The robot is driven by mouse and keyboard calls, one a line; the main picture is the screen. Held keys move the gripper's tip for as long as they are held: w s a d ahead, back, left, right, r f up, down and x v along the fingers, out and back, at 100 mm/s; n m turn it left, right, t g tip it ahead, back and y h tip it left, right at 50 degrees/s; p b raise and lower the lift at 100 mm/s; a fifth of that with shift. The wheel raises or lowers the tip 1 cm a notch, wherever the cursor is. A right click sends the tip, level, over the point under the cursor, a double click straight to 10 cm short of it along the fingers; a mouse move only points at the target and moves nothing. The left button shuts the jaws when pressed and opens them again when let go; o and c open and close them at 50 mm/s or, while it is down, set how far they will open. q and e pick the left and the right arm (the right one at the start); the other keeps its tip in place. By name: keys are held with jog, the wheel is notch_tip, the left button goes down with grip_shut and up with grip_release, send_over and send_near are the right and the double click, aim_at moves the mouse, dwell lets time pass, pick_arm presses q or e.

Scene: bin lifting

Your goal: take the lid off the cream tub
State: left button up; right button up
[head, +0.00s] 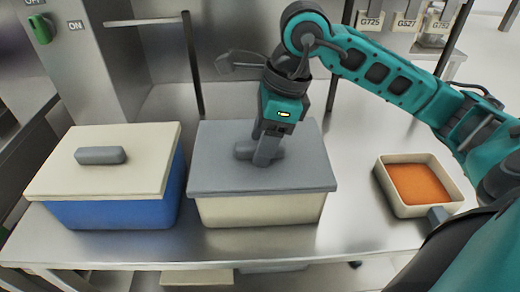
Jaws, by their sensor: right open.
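The cream tub (262,211) stands on the steel table in the middle of the head view. Its flat grey lid (215,170) sits on top and covers the rim. The lid's raised grey handle (244,149) is partly hidden by my right gripper. My right gripper (266,158) points down at the handle from above, with its jaws open. Its fingers are at the handle, but I cannot tell whether they touch it. My left gripper is not in view.
A blue tub (115,213) with a cream lid (75,178) and grey handle stands close on the left. A small cream tray (407,210) of orange material is on the right. Bare steel table (345,185) lies between the tray and the cream tub. A dark post (192,65) rises behind.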

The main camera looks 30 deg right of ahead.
jog(key=shift+c, duration=0.3)
grip_shut()
dwell(0.4)
